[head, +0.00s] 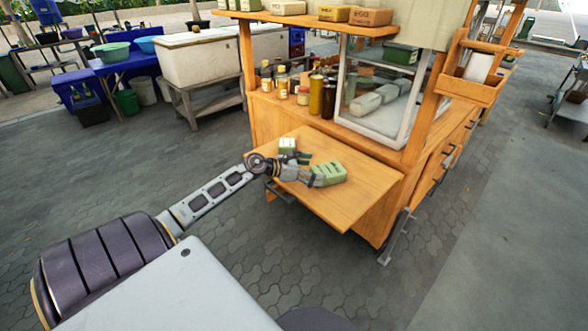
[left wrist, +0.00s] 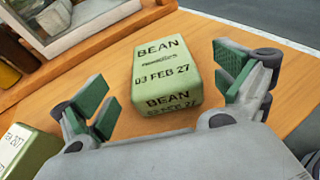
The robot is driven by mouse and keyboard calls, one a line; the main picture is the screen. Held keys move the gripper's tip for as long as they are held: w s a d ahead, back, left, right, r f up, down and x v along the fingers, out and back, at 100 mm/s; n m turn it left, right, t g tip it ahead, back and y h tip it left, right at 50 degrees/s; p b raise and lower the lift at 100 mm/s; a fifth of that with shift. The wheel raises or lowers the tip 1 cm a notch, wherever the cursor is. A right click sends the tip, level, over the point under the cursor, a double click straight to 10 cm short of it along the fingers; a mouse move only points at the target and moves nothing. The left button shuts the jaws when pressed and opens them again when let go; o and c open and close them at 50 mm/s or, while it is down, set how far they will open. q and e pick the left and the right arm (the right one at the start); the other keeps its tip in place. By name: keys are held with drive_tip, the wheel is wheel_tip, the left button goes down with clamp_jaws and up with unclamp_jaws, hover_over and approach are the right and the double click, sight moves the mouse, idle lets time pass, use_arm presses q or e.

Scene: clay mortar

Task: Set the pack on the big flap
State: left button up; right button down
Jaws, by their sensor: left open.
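The big flap (head: 340,205) is a flat wooden shelf standing out level from the near side of the cart. A green pack (head: 330,172) lies on it. In the left wrist view this pack (left wrist: 163,72) reads "BEAN" and "03 FEB 27". My left gripper (head: 311,168) is open just above the flap, its fingers on either side of the pack's near end, apart from it in the left wrist view (left wrist: 170,95). A second, smaller-looking pale green pack (head: 288,145) stands on the flap's far left part; it shows at lower left in the wrist view (left wrist: 25,152). My right gripper is out of view.
Bottles and jars (head: 315,95) stand on the cart counter behind the flap, beside a glass case (head: 385,85). Boxes (head: 370,16) sit on the upper shelf. The flap's front right part is bare. Paving is clear in front.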

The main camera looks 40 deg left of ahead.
use_arm(q)
drive_tip(key=shift+v, duration=4.05)
